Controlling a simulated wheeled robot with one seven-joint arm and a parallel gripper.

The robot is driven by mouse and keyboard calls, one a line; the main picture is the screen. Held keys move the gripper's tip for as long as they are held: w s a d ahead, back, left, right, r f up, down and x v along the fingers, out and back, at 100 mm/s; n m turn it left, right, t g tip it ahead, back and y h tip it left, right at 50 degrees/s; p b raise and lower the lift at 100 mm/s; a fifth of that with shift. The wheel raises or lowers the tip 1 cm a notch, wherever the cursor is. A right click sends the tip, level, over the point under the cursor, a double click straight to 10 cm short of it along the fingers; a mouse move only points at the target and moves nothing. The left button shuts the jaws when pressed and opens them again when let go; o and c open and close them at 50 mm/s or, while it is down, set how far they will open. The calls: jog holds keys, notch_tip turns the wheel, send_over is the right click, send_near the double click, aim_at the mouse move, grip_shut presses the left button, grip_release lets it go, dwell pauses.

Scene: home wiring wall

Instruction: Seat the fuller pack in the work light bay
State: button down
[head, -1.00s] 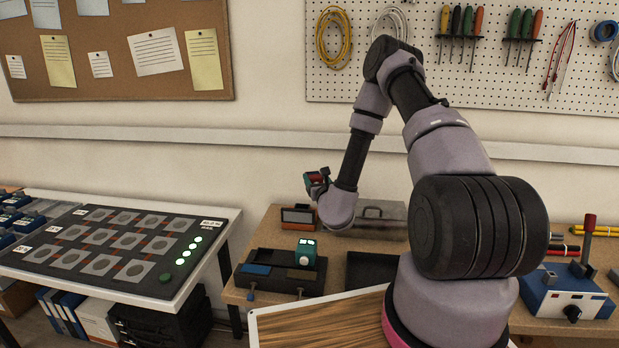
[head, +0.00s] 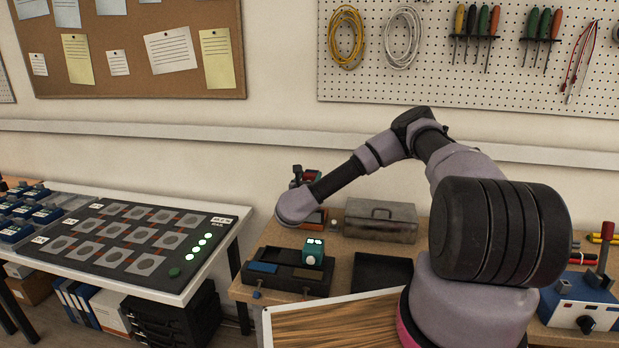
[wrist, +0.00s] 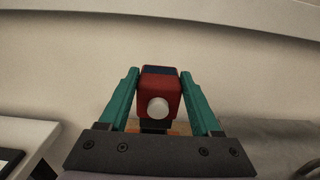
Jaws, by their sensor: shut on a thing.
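My gripper (head: 298,181) is shut on a red block (wrist: 161,84) with a dark blue top and a round white spot on its near face. In the wrist view the teal fingers stand on either side of it, and it is held up off the bench. An orange-and-dark unit (head: 317,218), perhaps the work light, stands on the bench below, partly hidden by my wrist. A teal pack (head: 313,253) with small pale lights sits upright in the right part of a dark tray (head: 262,283). I cannot read the held block's charge.
A grey metal toolbox (head: 381,221) and a dark mat (head: 382,272) lie to the right on the bench. A blue switch box (head: 578,303) stands far right. A panel with lit green dots (head: 140,238) covers the left table. The wall is close behind.

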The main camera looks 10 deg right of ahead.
jog(key=shift+a+r, duration=0.1)
jog(key=shift+f, duration=3)
jog(key=shift+s+f, duration=0.1)
jog(key=shift+f, duration=1.25)
jog(key=shift+r, duration=0.15)
jog(key=shift+r, duration=0.65)
dwell(0.8)
jog(key=shift+f, duration=0.85)
